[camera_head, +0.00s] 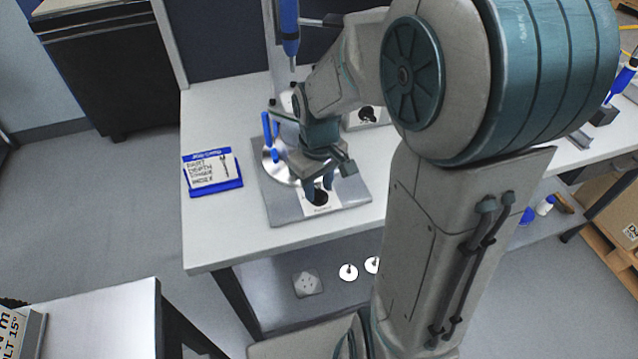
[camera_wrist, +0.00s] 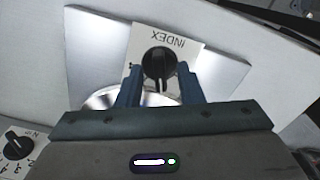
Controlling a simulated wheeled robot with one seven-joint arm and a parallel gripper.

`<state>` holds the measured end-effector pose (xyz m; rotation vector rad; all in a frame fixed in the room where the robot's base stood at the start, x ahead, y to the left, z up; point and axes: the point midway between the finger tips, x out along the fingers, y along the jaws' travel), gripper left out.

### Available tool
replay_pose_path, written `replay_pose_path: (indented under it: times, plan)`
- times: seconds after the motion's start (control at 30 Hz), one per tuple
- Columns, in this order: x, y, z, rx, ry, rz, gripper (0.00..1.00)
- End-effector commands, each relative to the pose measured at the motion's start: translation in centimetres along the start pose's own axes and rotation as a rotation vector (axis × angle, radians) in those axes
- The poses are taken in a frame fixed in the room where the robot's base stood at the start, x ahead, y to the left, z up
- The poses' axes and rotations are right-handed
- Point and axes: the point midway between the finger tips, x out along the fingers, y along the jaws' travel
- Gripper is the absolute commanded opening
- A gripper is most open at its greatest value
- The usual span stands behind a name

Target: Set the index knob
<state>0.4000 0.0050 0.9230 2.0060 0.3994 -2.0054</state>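The index knob (camera_wrist: 159,62) is a round black knob with a pointer, on a white plate marked INDEX (camera_wrist: 188,42), which reads upside down in the wrist view. In the head view the knob (camera_head: 319,197) is partly covered by my gripper (camera_head: 318,186). In the wrist view my gripper (camera_wrist: 159,72) is open, with one blue finger on each side of the knob's lower part. Small gaps seem to show between fingers and knob; I cannot tell whether either finger touches it. The white plate sits on a grey metal base plate (camera_head: 348,192).
A shiny disc (camera_head: 274,168) with blue handles (camera_head: 268,132) is beside my gripper. A second dial with numbers (camera_wrist: 17,143) shows at the wrist view's lower left. The table's front is clear.

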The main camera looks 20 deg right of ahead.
Motion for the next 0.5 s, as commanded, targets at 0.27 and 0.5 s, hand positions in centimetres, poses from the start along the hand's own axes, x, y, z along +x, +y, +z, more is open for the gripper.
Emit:
replay_pose_path:
  times: [0.27,0.5]
  plan:
    - [-0.04,-0.01,0.01,0.000,0.000,0.000,0.00]
    - [-0.04,-0.01,0.00,0.016,0.000,0.000,0.00]
